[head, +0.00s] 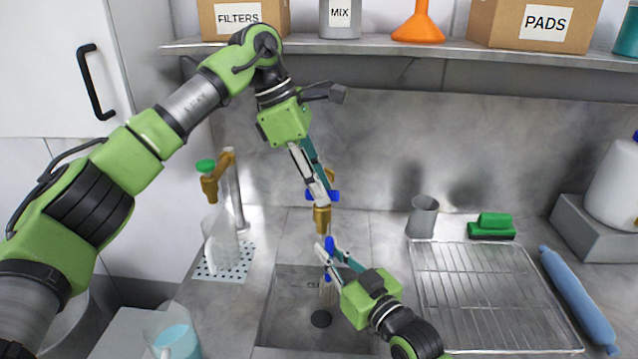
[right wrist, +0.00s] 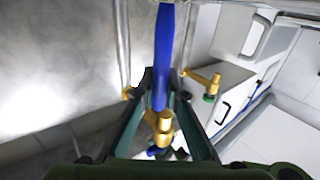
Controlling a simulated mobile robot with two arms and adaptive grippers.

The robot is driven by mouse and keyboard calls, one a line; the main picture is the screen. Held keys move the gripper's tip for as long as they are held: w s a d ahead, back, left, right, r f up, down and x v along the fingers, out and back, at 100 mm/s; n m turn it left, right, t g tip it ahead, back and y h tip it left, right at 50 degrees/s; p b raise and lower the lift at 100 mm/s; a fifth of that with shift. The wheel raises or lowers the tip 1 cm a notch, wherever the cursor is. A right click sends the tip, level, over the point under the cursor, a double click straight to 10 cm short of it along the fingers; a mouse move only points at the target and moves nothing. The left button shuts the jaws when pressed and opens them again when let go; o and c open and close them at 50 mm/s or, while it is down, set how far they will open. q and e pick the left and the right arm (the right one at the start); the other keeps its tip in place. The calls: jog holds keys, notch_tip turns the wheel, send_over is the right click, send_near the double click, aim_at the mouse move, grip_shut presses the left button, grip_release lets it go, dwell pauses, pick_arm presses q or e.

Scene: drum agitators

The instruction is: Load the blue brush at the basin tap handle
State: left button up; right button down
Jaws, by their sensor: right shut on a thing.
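The brass basin tap (head: 322,220) stands at the back of the basin with a blue handle (head: 334,196) on top. My left gripper (head: 323,192) reaches down to this handle, its fingertips overlapping it; whether they grip it is unclear. My right gripper (head: 326,255) is below the tap, over the basin (head: 275,310), shut on the blue brush (head: 329,243). The brush is roughly upright, and its lower part hangs in the basin. In the right wrist view, the brush (right wrist: 164,60) stands between the fingers, with brass tap parts (right wrist: 160,130) beyond.
Left of the basin, a green-handled tap (head: 205,166) stands above a clear jug (head: 220,240) on a drip tray. A wire rack (head: 480,290), grey cup (head: 423,217), green scrubber (head: 491,226) and blue roll (head: 578,300) lie right. A shelf (head: 400,45) crosses above.

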pick_arm(q)
grip_shut()
jog(key=shift+s+n+t, duration=0.1)
jog(key=shift+n+t, duration=0.6)
jog(key=shift+n, duration=1)
grip_release()
